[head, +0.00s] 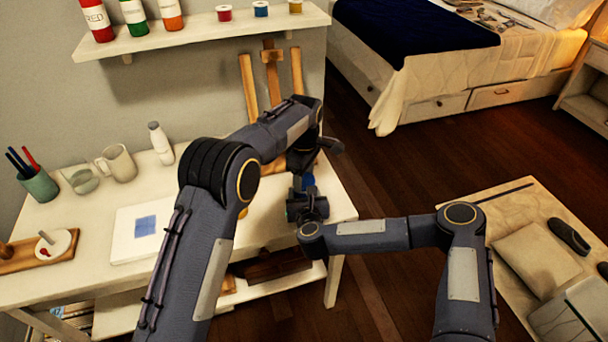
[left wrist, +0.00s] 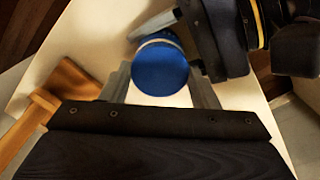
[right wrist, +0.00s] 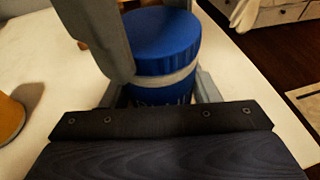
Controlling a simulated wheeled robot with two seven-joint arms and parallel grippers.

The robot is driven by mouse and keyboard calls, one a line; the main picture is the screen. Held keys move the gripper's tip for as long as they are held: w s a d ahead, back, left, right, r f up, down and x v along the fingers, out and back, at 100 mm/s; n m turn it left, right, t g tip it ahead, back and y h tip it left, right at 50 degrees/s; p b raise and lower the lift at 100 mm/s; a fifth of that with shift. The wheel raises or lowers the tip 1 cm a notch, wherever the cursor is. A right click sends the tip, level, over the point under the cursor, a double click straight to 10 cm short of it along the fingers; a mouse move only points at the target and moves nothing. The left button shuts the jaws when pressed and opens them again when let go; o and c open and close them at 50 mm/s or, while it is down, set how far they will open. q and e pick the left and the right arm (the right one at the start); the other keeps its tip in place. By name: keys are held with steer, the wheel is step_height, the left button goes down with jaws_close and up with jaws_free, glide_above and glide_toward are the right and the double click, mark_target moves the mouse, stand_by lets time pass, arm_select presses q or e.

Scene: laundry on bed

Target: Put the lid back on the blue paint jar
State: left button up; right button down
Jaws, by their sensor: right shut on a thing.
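The blue paint jar (right wrist: 150,93) stands upright, with its round blue lid (right wrist: 163,35) on top and a pale band between lid and label. I cannot tell whether the lid is fully tightened. My right gripper (head: 308,207) is shut on the jar body, one finger on each side, in the right wrist view. My left gripper (head: 306,172) is above, pointing down, its fingers on either side of the lid, which also shows from above in the left wrist view (left wrist: 160,66). The left jaws look open around the lid; finger contact is hard to tell. My arms hide part of the jar in the head view.
The white table (head: 85,225) holds a canvas with a blue square (head: 128,232), a mug (head: 117,162), a white bottle (head: 160,144) and a pen cup (head: 38,185). An easel (head: 272,75) stands behind. The table's right edge is close to the jar.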

arm_select(q)
steer(key=c, duration=0.3)
steer(key=m, duration=1.4)
steer(key=shift+m, duration=0.4)
steer(key=m, duration=1.1)
steer(key=o, duration=1.1)
steer(key=shift+o, duration=0.2)
step_height(320, 180, up, 12)
